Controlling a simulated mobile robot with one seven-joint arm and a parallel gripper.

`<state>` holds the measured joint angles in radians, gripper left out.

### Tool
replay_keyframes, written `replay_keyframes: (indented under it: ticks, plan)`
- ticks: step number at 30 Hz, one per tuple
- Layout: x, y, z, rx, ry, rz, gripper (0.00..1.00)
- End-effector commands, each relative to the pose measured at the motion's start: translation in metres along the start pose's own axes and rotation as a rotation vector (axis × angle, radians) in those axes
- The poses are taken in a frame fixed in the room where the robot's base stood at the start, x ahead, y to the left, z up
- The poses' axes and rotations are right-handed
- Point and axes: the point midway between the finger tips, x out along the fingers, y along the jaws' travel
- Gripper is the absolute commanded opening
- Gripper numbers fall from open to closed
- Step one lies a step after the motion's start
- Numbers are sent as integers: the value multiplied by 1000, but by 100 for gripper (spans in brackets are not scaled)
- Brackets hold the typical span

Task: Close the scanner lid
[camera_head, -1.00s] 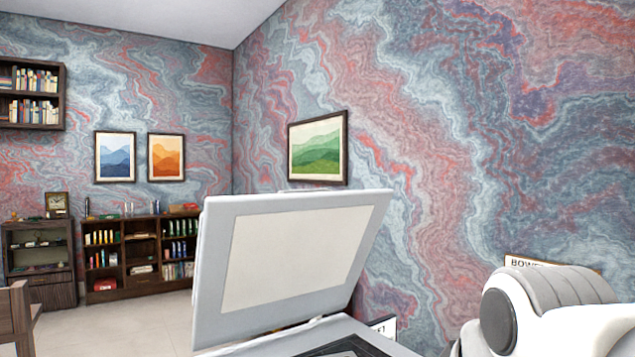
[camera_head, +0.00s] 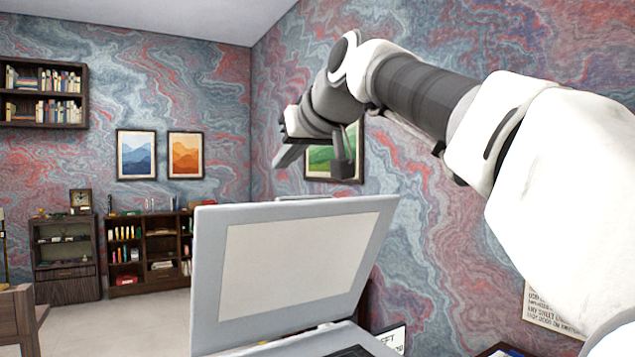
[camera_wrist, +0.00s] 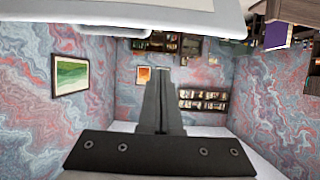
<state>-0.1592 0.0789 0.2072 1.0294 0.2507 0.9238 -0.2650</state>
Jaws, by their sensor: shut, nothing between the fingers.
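The scanner lid (camera_head: 300,265) is a light grey panel with a cream inner face. It stands open, tilted up steeply from the scanner body (camera_head: 320,338) at the bottom of the head view. Only a strip of the body shows. My gripper (camera_head: 283,158) hangs above the lid's top edge in the head view, with a visible gap. In the wrist view my gripper (camera_wrist: 161,72) has its fingers together with nothing between them. A pale edge of the lid (camera_wrist: 130,14) crosses the top of the wrist view, apart from the fingertips.
A small lettered sign (camera_head: 392,338) stands just right of the scanner. A larger notice (camera_head: 548,312) is at lower right. Bookcases (camera_head: 150,255) and a wooden chair (camera_head: 16,325) are away at left. The space around my gripper looks clear.

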Motion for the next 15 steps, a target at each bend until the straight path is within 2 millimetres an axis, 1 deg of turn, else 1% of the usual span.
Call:
replay_keyframes:
  ticks: [5, 15]
  plan:
    - [23, -1, -1, 1, -3, -4, 0]
    - [97, -1, -2, 1, -4, -3, 0]
